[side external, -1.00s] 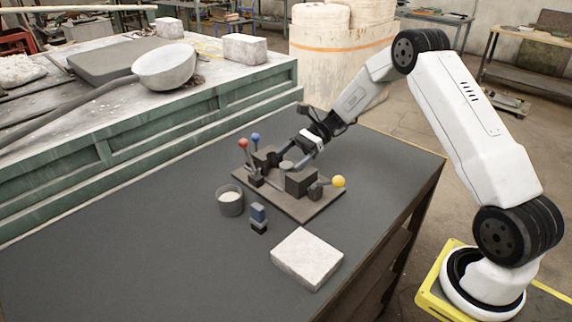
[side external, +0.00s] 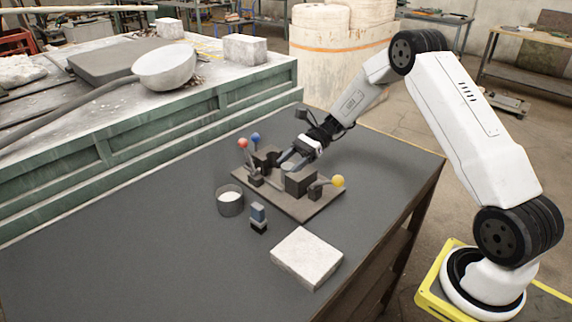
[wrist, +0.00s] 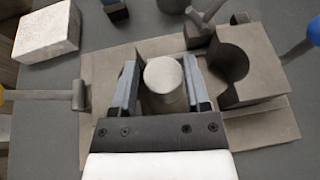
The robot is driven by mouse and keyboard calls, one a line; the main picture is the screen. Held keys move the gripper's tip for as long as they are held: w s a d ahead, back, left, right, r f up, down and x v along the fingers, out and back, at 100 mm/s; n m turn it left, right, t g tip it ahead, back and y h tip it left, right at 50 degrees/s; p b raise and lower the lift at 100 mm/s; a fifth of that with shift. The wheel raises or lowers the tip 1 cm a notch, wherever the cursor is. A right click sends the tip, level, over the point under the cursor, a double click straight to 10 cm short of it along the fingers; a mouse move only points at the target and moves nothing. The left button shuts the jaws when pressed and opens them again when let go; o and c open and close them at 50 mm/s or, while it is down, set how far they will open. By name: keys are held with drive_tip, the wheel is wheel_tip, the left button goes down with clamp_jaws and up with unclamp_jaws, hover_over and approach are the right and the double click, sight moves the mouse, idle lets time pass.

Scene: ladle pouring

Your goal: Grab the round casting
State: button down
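The round casting (wrist: 163,75), a light grey cylinder, stands upright on the fixture's base plate (wrist: 283,118). My gripper (wrist: 160,62) is open, with one finger on each side of the casting; I cannot tell whether either finger touches it. In the side view my gripper (side external: 291,161) reaches down between the mold blocks, and the casting (side external: 288,167) is mostly hidden by the fingers. One mold block (wrist: 245,62) with a half-round cavity stands to the right in the wrist view. The other block (side external: 300,180) is at the front right of the plate.
A cup with white contents (side external: 230,201), a small blue-and-black block (side external: 258,217) and a pale slab (side external: 307,257) stand in front. The table's left front is clear.

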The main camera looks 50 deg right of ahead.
drive_tip(key=shift+w+d+f, duration=0.1)
drive_tip(key=shift+w+f, duration=0.2)
drive_tip(key=shift+w, duration=0.1)
drive_tip(key=shift+r+t, duration=0.3)
drive_tip(key=shift+r, duration=0.05)
wheel_tip(320, 180, up, 3)
drive_tip(key=shift+s+f, duration=0.1)
drive_tip(key=shift+s, duration=0.05)
drive_tip(key=s+a+r, duration=0.1)
drive_tip(key=s+r, duration=0.8)
drive_tip(key=s, duration=0.4)
drive_tip(key=shift+s+a+r, duration=0.2)
drive_tip(key=shift+s+r, duration=0.1)
drive_tip(key=shift+a, duration=0.1)
